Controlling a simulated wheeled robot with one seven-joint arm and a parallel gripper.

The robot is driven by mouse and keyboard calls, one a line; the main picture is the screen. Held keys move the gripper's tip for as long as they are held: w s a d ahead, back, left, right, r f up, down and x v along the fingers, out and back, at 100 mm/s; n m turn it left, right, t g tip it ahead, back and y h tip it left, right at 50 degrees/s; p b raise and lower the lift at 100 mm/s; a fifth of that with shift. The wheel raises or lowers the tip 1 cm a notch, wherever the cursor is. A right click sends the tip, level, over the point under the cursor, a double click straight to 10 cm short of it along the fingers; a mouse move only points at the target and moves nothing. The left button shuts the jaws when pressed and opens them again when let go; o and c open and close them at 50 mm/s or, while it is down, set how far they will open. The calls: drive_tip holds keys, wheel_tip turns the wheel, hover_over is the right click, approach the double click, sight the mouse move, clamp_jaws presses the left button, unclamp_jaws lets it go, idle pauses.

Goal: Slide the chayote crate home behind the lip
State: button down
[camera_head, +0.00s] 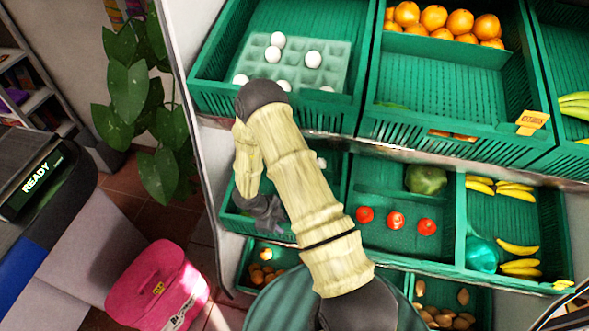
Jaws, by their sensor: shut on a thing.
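My gripper (268,215) is dark and partly hidden by my pale arm. It is at the front of the left middle-row green crate (330,190) and seems shut on its front wall. My arm covers much of that crate, and only a small white item (320,162) shows inside. I cannot make out chayotes in it. A large green fruit (426,179) lies in the crate to the right, behind several red fruits (396,220). I cannot tell whether the held crate sits behind the lip.
Above stand a crate with white eggs on a tray (330,60) and a crate of oranges (445,20). Bananas (517,247) lie at right. Lower crates hold brown produce (440,318). A plant (130,75) and pink bag (157,288) stand left of the shelf.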

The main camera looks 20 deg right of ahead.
drive_tip(key=shift+w+d+f+t+h+b, duration=0.15)
drive_tip(key=shift+w+d+f+b, duration=0.3)
drive_tip(key=shift+f+b, duration=0.3)
drive_tip(key=shift+w+d+f+t+h+b, duration=0.15)
drive_tip(key=shift+w+d+f+b, duration=0.35)
drive_tip(key=shift+b, duration=0.4)
drive_tip(key=shift+s+d+f+b, duration=0.1)
drive_tip(key=shift+f+b, duration=1)
drive_tip(key=shift+b, duration=0.05)
drive_tip(key=shift+s+f, duration=0.2)
drive_tip(key=shift+f, duration=0.05)
drive_tip(key=c, duration=1)
unclamp_jaws()
drive_tip(key=shift+f, duration=0.15)
drive_tip(key=shift+c, duration=0.2)
drive_tip(key=shift+w+f, duration=0.25)
drive_tip(key=shift+w, duration=0.25)
drive_tip(key=shift+s+r, duration=0.3)
drive_tip(key=shift+s, duration=0.05)
drive_tip(key=shift+w+f, duration=0.1)
drive_tip(key=shift+a, duration=0.2)
